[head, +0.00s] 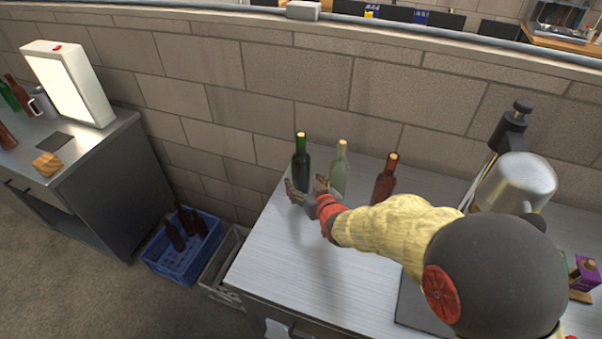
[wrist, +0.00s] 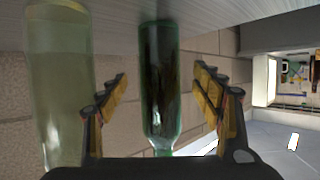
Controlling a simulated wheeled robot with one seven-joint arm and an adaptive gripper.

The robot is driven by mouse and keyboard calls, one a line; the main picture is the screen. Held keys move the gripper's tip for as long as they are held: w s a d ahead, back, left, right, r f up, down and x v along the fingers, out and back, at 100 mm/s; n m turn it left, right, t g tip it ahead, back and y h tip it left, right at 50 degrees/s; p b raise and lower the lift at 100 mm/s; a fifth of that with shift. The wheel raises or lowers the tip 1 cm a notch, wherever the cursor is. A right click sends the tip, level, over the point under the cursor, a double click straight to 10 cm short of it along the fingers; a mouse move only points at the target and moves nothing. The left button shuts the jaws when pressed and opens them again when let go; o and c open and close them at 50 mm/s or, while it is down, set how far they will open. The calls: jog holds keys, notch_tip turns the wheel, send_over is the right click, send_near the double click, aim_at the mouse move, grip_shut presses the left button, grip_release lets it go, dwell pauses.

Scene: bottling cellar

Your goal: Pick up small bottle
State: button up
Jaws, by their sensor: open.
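Three bottles stand upright on the metal worktop (head: 262,262) by the block wall: a dark green one (head: 301,160), a pale clear-green one (head: 340,168) and a brown one (head: 384,181). I cannot tell which is called the small bottle. My gripper (head: 304,186) is open, at the near side of the dark green bottle. In the wrist view, which looks upside down, the dark green bottle (wrist: 158,80) shows between the two spread fingers, with gaps on both sides. The pale bottle (wrist: 60,85) is just outside the left finger. My arm hides part of the worktop.
A metal pot (head: 516,184) and a black-topped press stand at the right. A blue crate (head: 183,262) with dark bottles and a grey crate (head: 222,265) sit on the floor at left. The worktop's front left is clear.

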aim_at(300, 174)
jog(key=x, duration=0.2)
jog(key=r+b+x, duration=0.1)
jog(key=x, duration=0.1)
jog(key=shift+w+a+f, duration=0.1)
jog(key=shift+w, duration=0.15)
jog(key=shift+c, duration=0.6)
jog(key=c, duration=1.5)
grip_shut()
